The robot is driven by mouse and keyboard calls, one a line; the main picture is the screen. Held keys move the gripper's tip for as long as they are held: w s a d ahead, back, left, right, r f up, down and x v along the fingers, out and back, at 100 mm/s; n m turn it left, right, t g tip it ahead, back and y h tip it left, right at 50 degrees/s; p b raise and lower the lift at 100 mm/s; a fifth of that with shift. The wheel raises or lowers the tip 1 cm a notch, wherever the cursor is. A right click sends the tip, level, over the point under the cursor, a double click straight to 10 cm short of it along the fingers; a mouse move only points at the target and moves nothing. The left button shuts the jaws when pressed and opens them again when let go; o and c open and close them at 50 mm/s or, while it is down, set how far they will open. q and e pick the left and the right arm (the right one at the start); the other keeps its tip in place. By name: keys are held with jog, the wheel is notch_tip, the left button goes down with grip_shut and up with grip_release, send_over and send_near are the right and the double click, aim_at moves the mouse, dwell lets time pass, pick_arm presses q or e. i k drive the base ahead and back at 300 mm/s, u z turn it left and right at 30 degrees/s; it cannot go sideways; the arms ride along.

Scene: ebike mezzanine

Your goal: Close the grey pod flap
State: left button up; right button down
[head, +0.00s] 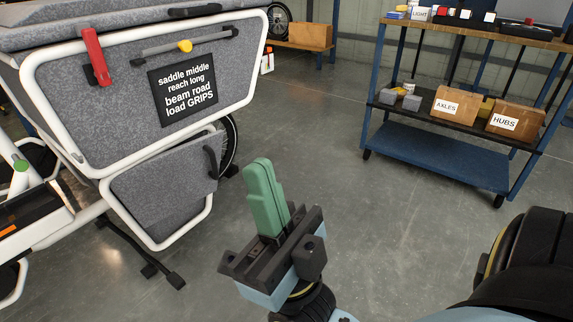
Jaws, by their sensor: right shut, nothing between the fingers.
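The grey pod (120,85) with white tube edging stands at the upper left. Below its large upper panel is a smaller grey flap (150,198), also edged in white, with a dark upright handle (211,161) near its right edge. A dark gap shows along the left of this flap, so it seems to stand a little out from the body; how far is unclear. My right gripper (258,170), with green fingers, is shut and empty. In the picture it is right of the flap and apart from the handle. My left gripper is not in view.
A blue shelf cart (440,153) stands at the upper right, bearing boxes labelled AXLES (453,107) and HUBS (514,120). A dark bike wheel (229,148) shows behind the flap. Black stand feet (150,270) lie below it. The grey floor between pod and cart is clear.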

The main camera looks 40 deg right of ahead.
aim_at(162, 185)
jog(key=u, duration=0.45)
jog(key=i, duration=1)
jog(key=z, duration=0.7)
